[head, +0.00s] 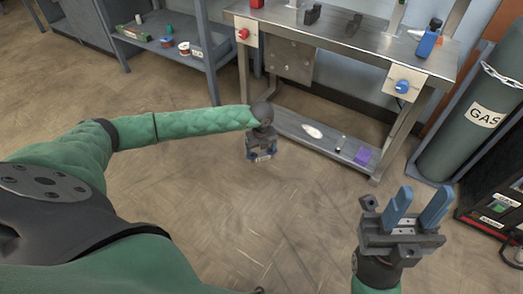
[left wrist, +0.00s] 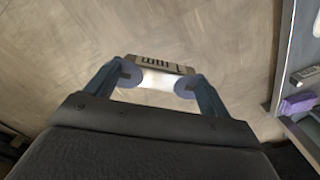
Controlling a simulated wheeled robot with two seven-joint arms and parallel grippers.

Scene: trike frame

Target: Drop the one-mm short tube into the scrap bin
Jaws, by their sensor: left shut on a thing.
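My left gripper (head: 262,155) hangs over the open floor in front of the workbench, pointing down. In the left wrist view, its fingers (left wrist: 160,78) are shut on a pale, shiny short tube (left wrist: 158,80) held crosswise between the round pads. A strip with dark marks shows along the tube's far side; the marks are too small to read. In the head view the tube is too small to make out clearly. My right gripper (head: 417,207) is open and empty at the lower right. I see no scrap bin that I can identify.
The metal workbench (head: 345,48) stands ahead; its lower shelf (head: 290,122) holds a white oval item (head: 312,131) and a purple block (head: 362,155). A gas cylinder (head: 465,125) stands at right. A grey shelf (head: 150,42) is at upper left. The middle floor is clear.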

